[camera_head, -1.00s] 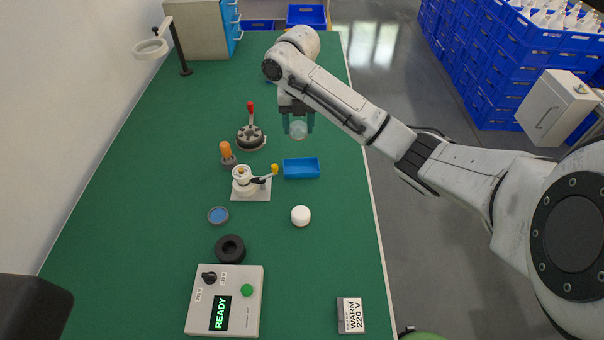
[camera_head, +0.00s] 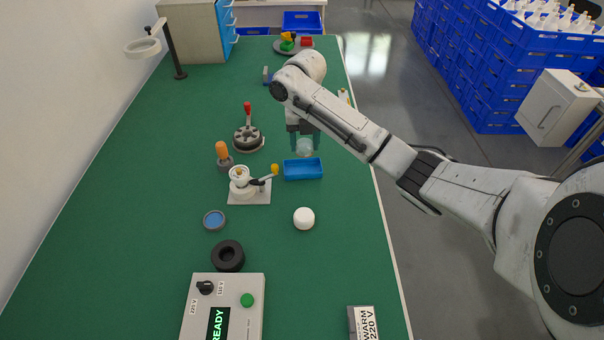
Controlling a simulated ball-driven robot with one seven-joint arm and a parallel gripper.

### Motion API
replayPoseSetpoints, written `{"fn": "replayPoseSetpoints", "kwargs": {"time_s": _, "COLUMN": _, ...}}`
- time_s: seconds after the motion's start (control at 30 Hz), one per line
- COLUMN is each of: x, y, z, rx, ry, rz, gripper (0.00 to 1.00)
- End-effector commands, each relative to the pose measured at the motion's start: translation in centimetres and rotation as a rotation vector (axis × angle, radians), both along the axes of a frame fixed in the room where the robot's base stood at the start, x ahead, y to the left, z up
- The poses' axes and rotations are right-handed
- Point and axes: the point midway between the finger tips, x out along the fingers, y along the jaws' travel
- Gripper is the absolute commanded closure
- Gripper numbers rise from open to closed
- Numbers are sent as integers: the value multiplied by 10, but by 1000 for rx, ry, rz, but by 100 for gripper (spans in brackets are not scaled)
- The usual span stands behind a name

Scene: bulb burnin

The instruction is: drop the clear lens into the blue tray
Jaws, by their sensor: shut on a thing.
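The clear lens (camera_head: 305,147) is a pale, see-through round piece held between the fingers of my gripper (camera_head: 304,141). My gripper points down and is shut on the lens. The blue tray (camera_head: 303,175) is a shallow rectangular tray on the green table. The lens shows just above the tray's far edge in the picture; the exact height gap is hard to tell. The tray looks empty in the part I see.
Left of the tray stand a white clamp fixture (camera_head: 243,184), an orange-handled tool (camera_head: 222,152) and a dark round fixture with a red lever (camera_head: 248,138). A white round cap (camera_head: 304,218) sits nearer. A control box (camera_head: 222,308) reads READY.

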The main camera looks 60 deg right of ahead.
Motion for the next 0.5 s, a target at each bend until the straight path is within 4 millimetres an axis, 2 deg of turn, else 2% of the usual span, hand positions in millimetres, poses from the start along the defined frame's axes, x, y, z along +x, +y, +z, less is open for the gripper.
{"fn": "replayPoseSetpoints", "kwargs": {"time_s": 0.17, "x": 0, "y": 0, "z": 1, "rx": 0, "ry": 0, "rz": 0, "gripper": 74}}
{"fn": "replayPoseSetpoints", "kwargs": {"time_s": 0.2, "x": 0, "y": 0, "z": 1, "rx": 0, "ry": 0, "rz": 0, "gripper": 46}}
{"fn": "replayPoseSetpoints", "kwargs": {"time_s": 0.5, "x": 0, "y": 0, "z": 1, "rx": 0, "ry": 0, "rz": 0, "gripper": 17}}
